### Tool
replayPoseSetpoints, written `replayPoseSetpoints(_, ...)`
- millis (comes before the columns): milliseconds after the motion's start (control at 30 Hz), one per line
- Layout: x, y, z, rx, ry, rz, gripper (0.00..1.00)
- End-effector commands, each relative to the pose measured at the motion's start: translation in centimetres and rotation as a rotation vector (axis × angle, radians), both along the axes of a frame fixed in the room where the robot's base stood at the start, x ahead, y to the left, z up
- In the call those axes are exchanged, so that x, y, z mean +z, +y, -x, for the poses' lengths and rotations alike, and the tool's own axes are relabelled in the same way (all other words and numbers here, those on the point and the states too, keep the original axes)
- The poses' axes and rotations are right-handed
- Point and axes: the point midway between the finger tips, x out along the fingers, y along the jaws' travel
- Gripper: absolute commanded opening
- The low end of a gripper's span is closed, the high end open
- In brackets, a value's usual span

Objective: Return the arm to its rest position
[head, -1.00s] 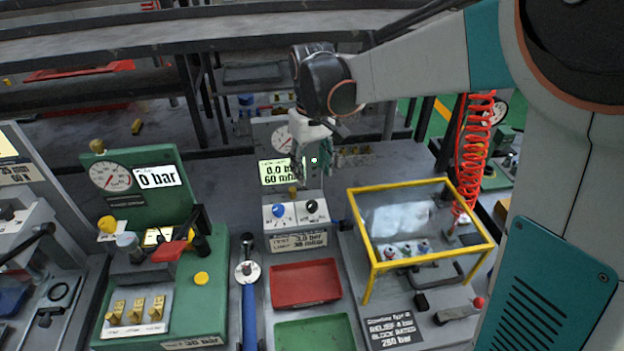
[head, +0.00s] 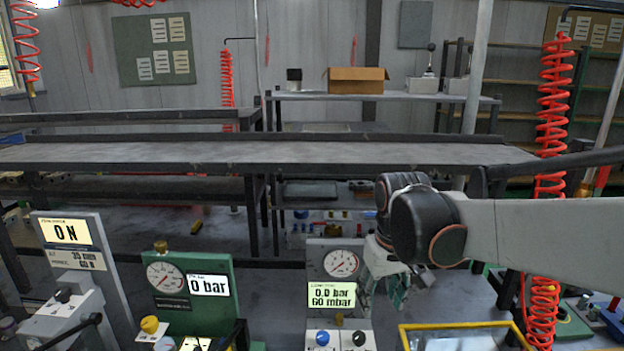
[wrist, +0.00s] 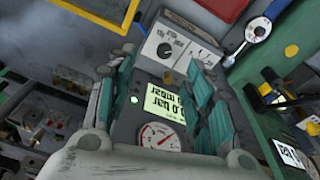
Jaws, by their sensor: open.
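My gripper (head: 396,286) hangs at the end of my arm in the head view, just right of the grey test unit's gauge. Its teal fingers point down and are apart. In the wrist view my gripper (wrist: 165,95) shows both teal fingers spread, with nothing between them. The grey test unit (wrist: 130,115) appears beyond the fingers, with a lit display reading 0.0 bar and a round gauge. I see no contact between fingers and unit. The same unit's display (head: 332,296) shows at the bottom of the head view.
A green gauge station (head: 190,290) reading 0 bar stands to the left. A yellow-framed guard box (head: 465,328) is below right of my gripper. A red coiled hose (head: 545,180) hangs at the right. A long grey bench (head: 260,152) crosses behind, with a cardboard box (head: 356,80) on a shelf beyond.

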Motion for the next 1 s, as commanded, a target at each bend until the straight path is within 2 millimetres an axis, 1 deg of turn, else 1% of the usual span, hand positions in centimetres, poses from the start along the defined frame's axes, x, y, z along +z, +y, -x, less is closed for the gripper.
replayPoseSetpoints(33, 0.5, -0.4, 1.1, -0.011, -0.023, -0.004, 0.48)
replayPoseSetpoints(200, 1.6, -1.7, 4.2, -0.051, -0.105, -0.016, 0.48)
replayPoseSetpoints(433, 2.3, -3.2, 8.2, -0.102, -0.219, -0.031, 0.48)
replayPoseSetpoints(567, 2.2, -3.9, 10.5, -0.129, -0.282, -0.040, 0.48)
replayPoseSetpoints(800, 1.3, -5.0, 14.2, -0.179, -0.395, -0.056, 0.48)
replayPoseSetpoints(1000, 0.5, -5.5, 15.8, -0.205, -0.458, -0.065, 0.48)
